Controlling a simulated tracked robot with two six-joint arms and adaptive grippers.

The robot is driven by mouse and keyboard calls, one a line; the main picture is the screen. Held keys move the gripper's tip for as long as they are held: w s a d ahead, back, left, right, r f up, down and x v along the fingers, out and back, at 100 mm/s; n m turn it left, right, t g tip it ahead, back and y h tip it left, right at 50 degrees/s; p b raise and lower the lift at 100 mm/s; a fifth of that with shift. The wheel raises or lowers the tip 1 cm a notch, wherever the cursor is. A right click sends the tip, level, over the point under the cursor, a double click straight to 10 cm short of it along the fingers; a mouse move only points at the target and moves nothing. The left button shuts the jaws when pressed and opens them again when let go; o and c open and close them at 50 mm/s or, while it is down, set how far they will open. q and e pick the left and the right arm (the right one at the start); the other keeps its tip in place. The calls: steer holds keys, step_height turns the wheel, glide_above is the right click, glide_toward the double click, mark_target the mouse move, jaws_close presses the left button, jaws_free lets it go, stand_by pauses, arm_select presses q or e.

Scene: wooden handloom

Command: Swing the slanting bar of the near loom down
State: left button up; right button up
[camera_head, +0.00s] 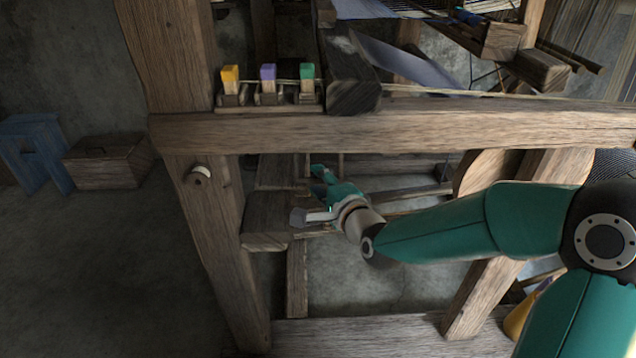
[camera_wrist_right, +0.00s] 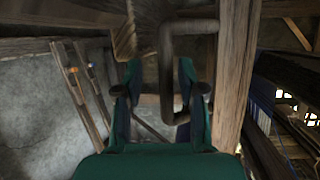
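The near loom is a heavy brown wooden frame with a wide front beam (camera_head: 400,130) and a left post (camera_head: 215,240). My right gripper (camera_head: 312,196) is under the front beam, beside a wooden block end (camera_head: 266,220). Its fingers are apart. In the right wrist view, a dark bent bar (camera_wrist_right: 167,75) shows between the two fingers of my right gripper (camera_wrist_right: 160,88), with a gap to the left finger; I cannot tell if it touches the right one. I cannot tell for sure which part is the slanting bar. My left gripper is not in view.
Yellow, purple and green-topped pieces (camera_head: 268,80) stand in a row above the front beam. A slanting brace (camera_head: 485,295) rises at the lower right. A blue stool (camera_head: 35,145) and a wooden box (camera_head: 108,165) stand at the left. The floor at the left is clear.

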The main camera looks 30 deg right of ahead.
steer(key=s+r, duration=0.1)
steer(key=s, duration=0.6)
steer(key=shift+s+a, duration=0.2)
